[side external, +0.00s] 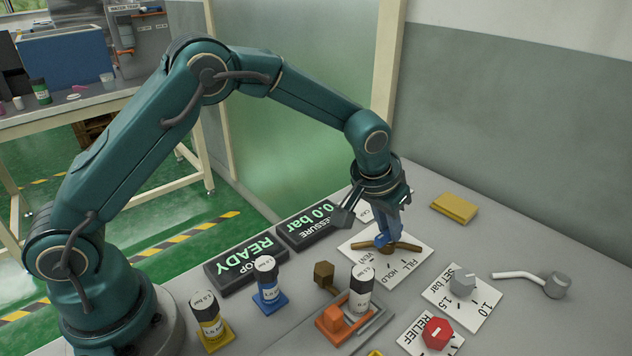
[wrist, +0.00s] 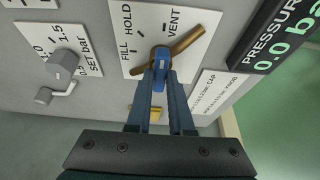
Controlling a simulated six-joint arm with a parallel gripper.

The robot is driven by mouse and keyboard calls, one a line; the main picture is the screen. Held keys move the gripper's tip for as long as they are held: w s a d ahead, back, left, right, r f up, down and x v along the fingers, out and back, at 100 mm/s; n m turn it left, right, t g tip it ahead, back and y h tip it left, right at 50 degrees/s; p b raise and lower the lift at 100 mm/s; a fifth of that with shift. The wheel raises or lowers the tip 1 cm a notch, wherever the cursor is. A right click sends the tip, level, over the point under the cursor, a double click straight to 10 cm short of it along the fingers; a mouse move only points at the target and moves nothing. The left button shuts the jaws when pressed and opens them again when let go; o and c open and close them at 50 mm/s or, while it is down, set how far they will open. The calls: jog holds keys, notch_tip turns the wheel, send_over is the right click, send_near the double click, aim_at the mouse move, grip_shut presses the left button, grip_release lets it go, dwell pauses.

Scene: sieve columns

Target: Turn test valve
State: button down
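The test valve is a brown bar handle (side external: 408,246) on a white plate (side external: 357,244) marked FILL, HOLD and VENT. In the wrist view the handle (wrist: 188,40) lies slantwise, its long end reaching up right past the VENT mark. My gripper (side external: 383,241) points down onto the handle's middle. In the wrist view its blue fingertips (wrist: 160,66) are close together at the hub and look shut on the handle. They hide part of the hub and the exact contact.
The pressure display (side external: 314,224) reads 0.0 bar; another display (side external: 243,262) reads READY. A grey SET bar knob (side external: 463,283), red RELIEF knob (side external: 437,333), grey lever fitting (side external: 556,285) and yellow block (side external: 455,207) lie right. Capped cylinders (side external: 207,314) stand in front.

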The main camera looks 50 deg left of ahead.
jog(key=n+y, duration=0.1)
jog(key=n, duration=0.3)
jog(key=n+y, duration=0.1)
jog(key=n, duration=0.1)
jog(key=shift+d+n+g+y, duration=0.25)
jog(key=shift+n+g+y, duration=0.05)
jog(key=shift+g, duration=0.1)
jog(key=n+g+y, duration=0.1)
jog(key=n, duration=0.2)
jog(key=shift+w+n, duration=0.1)
jog(key=shift+n, duration=0.2)
jog(key=shift+n+g, duration=0.3)
jog(key=shift+n, duration=0.7)
jog(key=c, duration=0.8)
grip_release()
jog(key=shift+m, duration=0.5)
